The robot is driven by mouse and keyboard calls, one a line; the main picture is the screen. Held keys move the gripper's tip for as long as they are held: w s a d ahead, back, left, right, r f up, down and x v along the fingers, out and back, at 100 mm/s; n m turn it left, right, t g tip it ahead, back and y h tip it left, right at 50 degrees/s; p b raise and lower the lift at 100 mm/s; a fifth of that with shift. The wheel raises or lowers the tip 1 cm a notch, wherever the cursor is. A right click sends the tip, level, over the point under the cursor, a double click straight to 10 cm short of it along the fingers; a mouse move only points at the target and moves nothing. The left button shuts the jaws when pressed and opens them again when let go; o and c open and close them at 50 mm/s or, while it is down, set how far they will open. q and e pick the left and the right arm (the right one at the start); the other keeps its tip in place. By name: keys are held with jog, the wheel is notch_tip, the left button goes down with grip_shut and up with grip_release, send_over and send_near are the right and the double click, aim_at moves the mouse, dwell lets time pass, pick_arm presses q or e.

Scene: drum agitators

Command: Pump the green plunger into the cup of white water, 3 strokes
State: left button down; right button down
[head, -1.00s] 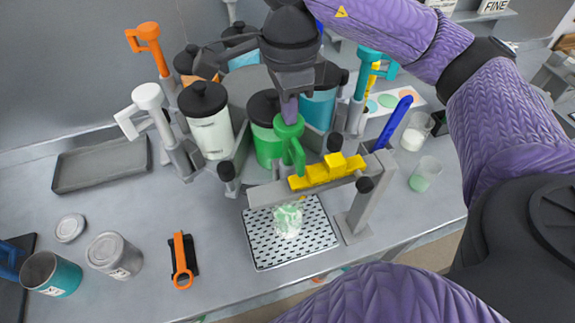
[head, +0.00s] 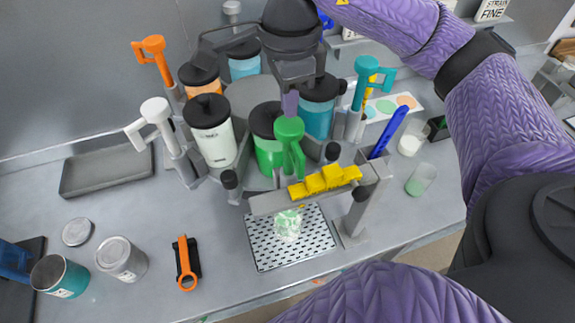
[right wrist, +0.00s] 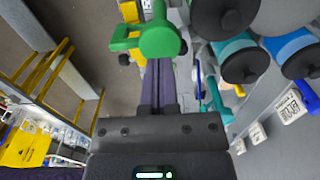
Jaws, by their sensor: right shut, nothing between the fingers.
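The green plunger (head: 289,130) has a round knob and a side handle, and stands at the front green canister (head: 268,150). It also shows in the right wrist view (right wrist: 158,38). My right gripper (head: 290,103) is shut and empty, its fingertips just above the plunger's knob; I cannot tell whether they touch. It also shows in the right wrist view (right wrist: 158,82). A clear cup (head: 288,225) with pale green-white contents stands on a perforated tray (head: 315,240), below the grey bar and partly hidden by it. My left gripper is not in view.
The grey bar with yellow blocks (head: 325,180) crosses in front of the plunger. White (head: 155,112), orange (head: 153,47) and teal (head: 368,68) plungers surround the canisters. A blue handle (head: 390,130) leans at the right.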

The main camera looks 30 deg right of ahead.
aim_at(289, 124)
jog(key=shift+f, duration=0.1)
jog(key=shift+f+b, duration=3.2)
jog(key=shift+f, duration=0.1)
jog(key=shift+r, duration=0.1)
notch_tip(289, 124, up, 7)
jog(key=p, duration=0.5)
jog(key=shift+p, duration=0.35)
jog(key=shift+f, duration=0.2)
